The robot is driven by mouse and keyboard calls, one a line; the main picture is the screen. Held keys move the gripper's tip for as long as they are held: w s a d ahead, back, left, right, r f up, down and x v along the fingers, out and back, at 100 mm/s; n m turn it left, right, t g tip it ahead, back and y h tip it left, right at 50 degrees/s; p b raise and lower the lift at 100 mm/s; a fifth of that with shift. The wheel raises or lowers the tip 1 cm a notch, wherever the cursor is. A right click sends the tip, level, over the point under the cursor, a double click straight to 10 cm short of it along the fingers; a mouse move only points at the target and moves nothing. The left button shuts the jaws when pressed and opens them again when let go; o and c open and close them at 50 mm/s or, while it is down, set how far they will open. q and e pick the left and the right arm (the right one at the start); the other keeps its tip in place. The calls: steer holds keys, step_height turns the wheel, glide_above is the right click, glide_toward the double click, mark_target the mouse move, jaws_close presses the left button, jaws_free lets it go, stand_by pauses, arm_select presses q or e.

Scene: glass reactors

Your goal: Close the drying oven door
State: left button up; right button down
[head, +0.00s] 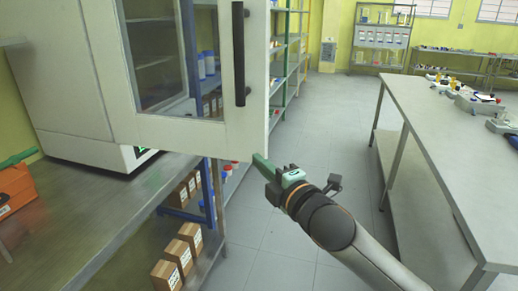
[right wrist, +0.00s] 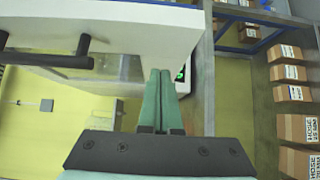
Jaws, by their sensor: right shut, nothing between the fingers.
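The drying oven (head: 62,75) is a pale cabinet on the bench at the left of the head view. Its door (head: 242,135) stands open, swung out from the body, with a glass window and a black vertical handle (head: 239,55). My right gripper (head: 258,160) is shut and empty, its green fingertips by the door's lower corner, below the handle. In the right wrist view the shut fingers (right wrist: 160,75) overlap the door (right wrist: 150,25), with the handle (right wrist: 50,55) to their left. I cannot tell whether they touch the door. My left gripper is not in view.
The metal bench (head: 120,205) carries the oven, with labelled boxes (head: 178,250) on a shelf beneath. An orange case (head: 15,188) lies at far left. A long table (head: 440,120) stands at right. The floor (head: 320,125) between is clear.

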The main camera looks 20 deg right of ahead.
mark_target(251, 142)
steer(key=shift+w+d, duration=0.25)
steer(key=shift+w, duration=0.8)
steer(key=shift+w+d, duration=0.25)
steer(key=shift+w, duration=0.85)
steer(key=shift+w+d, duration=0.25)
steer(key=shift+w, duration=0.8)
